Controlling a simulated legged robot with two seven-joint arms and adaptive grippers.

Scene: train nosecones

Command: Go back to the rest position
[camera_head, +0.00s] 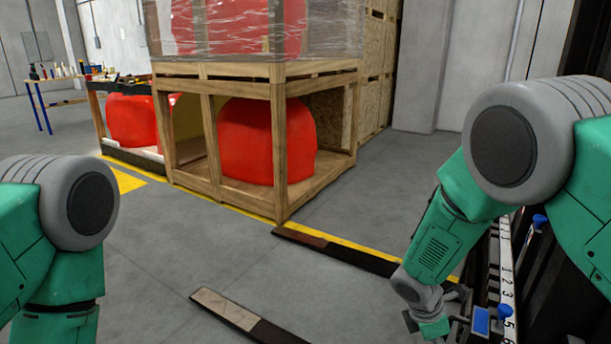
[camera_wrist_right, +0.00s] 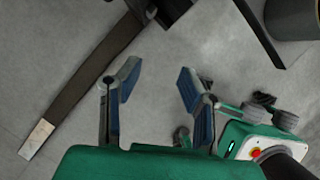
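My right arm (camera_head: 438,240) reaches down on the right in the head view, beside a dark rack. My right gripper (camera_head: 458,312) is partly seen at the bottom there. In the right wrist view my right gripper (camera_wrist_right: 159,86) is open, its two blue-padded fingers wide apart with only floor between them. My left arm (camera_head: 65,225) shows at the left edge of the head view, bent downward. My left gripper is out of frame.
A wooden crate (camera_head: 278,152) holding a red nosecone (camera_head: 258,140) stands ahead. A dark numbered rack (camera_head: 507,285) is close to my right arm. Dark floor rails (camera_head: 240,315) lie in front. A table (camera_head: 60,77) stands far left.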

